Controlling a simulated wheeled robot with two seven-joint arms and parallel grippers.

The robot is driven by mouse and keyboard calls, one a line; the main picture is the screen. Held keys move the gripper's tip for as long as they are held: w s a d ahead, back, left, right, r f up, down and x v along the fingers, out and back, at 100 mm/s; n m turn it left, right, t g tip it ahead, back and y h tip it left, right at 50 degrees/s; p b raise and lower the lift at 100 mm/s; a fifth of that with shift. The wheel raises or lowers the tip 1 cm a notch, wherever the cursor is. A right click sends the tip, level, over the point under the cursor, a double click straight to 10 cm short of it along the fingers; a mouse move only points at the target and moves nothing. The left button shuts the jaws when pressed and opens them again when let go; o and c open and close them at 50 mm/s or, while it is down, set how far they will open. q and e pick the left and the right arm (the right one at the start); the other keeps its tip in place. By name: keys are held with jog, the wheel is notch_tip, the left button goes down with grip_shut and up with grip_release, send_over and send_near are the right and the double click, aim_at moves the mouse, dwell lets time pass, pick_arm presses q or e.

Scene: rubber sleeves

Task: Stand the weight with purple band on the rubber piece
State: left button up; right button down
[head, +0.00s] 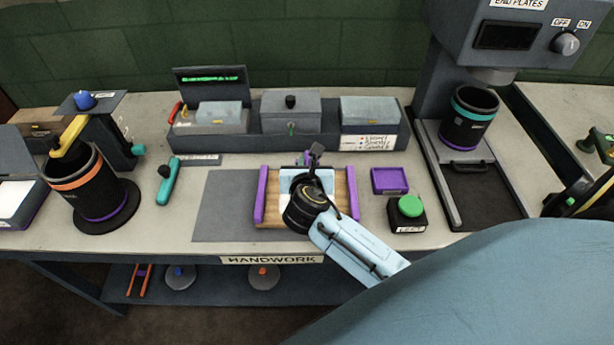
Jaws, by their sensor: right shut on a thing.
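My right gripper (311,160) reaches in from the lower right over a wooden board with purple side rails (260,196). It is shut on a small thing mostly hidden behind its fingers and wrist. A bit of purple (306,158) shows at the fingertips, which fits the weight with purple band. A pale blue-white sheet, apparently the rubber piece (327,179), lies on the board under the gripper, partly covered by it. I cannot tell whether the held thing touches the sheet. My left gripper is not in view.
A purple square tray (390,180) and a green button on a black box (410,207) stand right of the board. A grey mat (222,205) lies left. Behind is a row of grey bins (290,110). Banded cylinders stand at left (85,185) and right (468,118).

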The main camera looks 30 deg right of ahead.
jog(key=shift+w+f+b, duration=0.1)
jog(key=shift+f+b, duration=0.4)
jog(key=shift+f, duration=1.25)
jog(key=shift+f, duration=0.15)
jog(key=c, duration=1.5)
grip_release()
jog(key=shift+f, duration=0.1)
jog(key=shift+o, duration=0.2)
jog(key=shift+s+a+r, duration=0.2)
jog(key=shift+s+r, duration=0.1)
jog(key=p+v, duration=0.1)
jog(key=v, duration=1)
jog(key=shift+s, duration=0.15)
jog(key=shift+r, duration=0.1)
